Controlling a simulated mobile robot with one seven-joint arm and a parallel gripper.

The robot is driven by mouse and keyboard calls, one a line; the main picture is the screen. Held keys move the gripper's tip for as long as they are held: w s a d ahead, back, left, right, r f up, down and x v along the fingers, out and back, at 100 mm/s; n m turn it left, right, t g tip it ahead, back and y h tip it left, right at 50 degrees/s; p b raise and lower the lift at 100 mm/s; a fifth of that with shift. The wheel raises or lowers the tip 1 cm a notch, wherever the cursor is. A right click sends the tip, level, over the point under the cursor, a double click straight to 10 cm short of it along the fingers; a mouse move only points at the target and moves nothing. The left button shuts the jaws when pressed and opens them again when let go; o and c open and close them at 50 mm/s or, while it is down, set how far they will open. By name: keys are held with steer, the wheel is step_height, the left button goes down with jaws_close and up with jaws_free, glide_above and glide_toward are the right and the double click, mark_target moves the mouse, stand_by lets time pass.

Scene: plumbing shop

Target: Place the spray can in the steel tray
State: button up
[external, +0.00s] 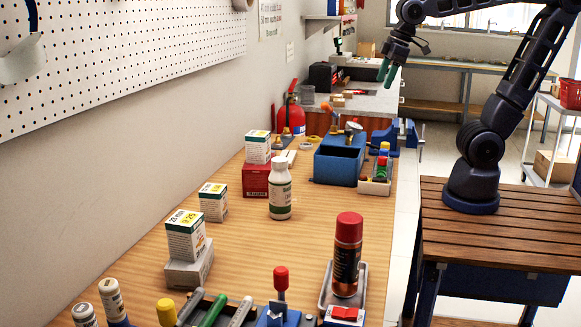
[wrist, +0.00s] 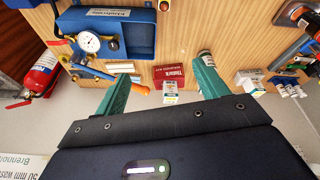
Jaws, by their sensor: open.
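The spray can (external: 347,262), dark with a red cap and red top band, stands upright in the small grey steel tray (external: 325,292) near the front right of the bench. The can covers much of the tray floor. My gripper (external: 387,74) is raised over the far end of the bench, well away from the can. Its green fingers are apart with nothing held between them, as the wrist view (wrist: 162,88) also shows. I cannot clearly make out the spray can in the wrist view.
A white bottle (external: 280,190), several small boxes, a red box (external: 256,181) and a blue toolbox (external: 340,160) stand on the bench. A red-handled tool (external: 281,290) and other tools crowd the near edge. The middle right of the bench is clear. A fire extinguisher (wrist: 40,76) stands beyond.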

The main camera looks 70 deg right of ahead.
steer(key=s+d+f+m+t, duration=0.1)
steer(key=s+d+f+m, duration=0.2)
steer(key=s+d, duration=0.5)
steer(key=shift+s+f, duration=0.2)
steer(key=shift+f, duration=0.1)
